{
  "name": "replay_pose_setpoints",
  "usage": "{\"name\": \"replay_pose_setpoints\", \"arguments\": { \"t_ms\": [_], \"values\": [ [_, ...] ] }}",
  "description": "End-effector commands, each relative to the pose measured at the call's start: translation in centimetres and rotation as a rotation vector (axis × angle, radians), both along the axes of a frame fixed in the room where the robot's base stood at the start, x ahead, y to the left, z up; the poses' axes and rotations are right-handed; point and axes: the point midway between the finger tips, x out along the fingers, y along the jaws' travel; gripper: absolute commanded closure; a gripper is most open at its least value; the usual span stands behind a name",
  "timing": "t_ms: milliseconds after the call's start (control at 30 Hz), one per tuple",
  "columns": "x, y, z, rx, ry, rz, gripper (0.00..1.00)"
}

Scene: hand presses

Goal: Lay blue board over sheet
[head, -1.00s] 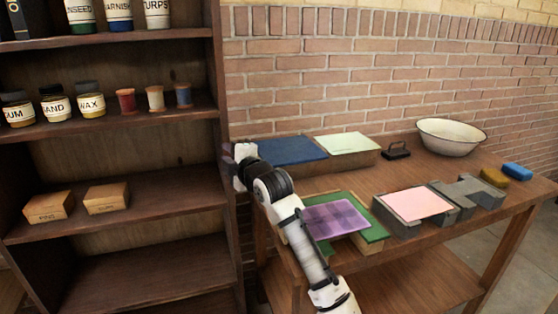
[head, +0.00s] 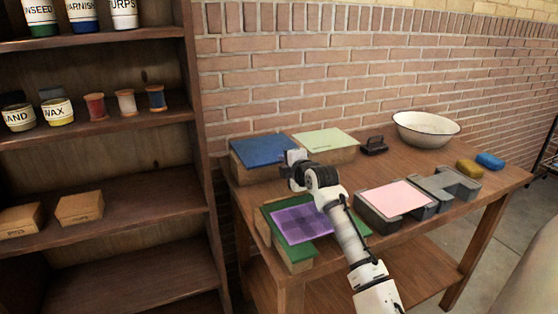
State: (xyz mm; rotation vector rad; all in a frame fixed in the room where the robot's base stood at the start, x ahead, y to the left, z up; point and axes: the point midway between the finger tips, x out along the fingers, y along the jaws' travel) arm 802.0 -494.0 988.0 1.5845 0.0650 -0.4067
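The blue board (head: 262,150) lies flat on a wooden block at the table's back left. A purple checked sheet (head: 300,221) lies on a green board (head: 279,247) at the table's front left. A pink sheet (head: 395,198) lies on a grey press bed to the right. My gripper (head: 291,158) is at the right edge of the blue board, in front of the pale green board. Its fingers are small and partly hidden, so I cannot tell whether they are open or touch the board. My arm covers the right part of the purple sheet and green board.
A pale green board (head: 325,141) lies on a block beside the blue one. A black-handled tool (head: 374,146), an enamel bowl (head: 426,129), a yellow sponge (head: 469,168) and a blue block (head: 490,160) are to the right. A tall shelf (head: 192,120) stands close on the left.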

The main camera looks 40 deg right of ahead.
Motion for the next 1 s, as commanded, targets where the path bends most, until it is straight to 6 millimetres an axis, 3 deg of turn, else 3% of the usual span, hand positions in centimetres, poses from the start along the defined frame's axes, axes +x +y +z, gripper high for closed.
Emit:
{"name": "replay_pose_setpoints", "arguments": {
  "t_ms": [300, 700, 1000],
  "values": [
    [3.0, -0.6, -1.1, -0.001, 0.0, 0.0, 0.76],
    [3.4, -0.7, -1.0, -0.001, 0.0, 0.0, 0.77],
    [3.3, -0.7, -1.1, 0.0, 0.001, 0.0, 0.97]
  ]
}}
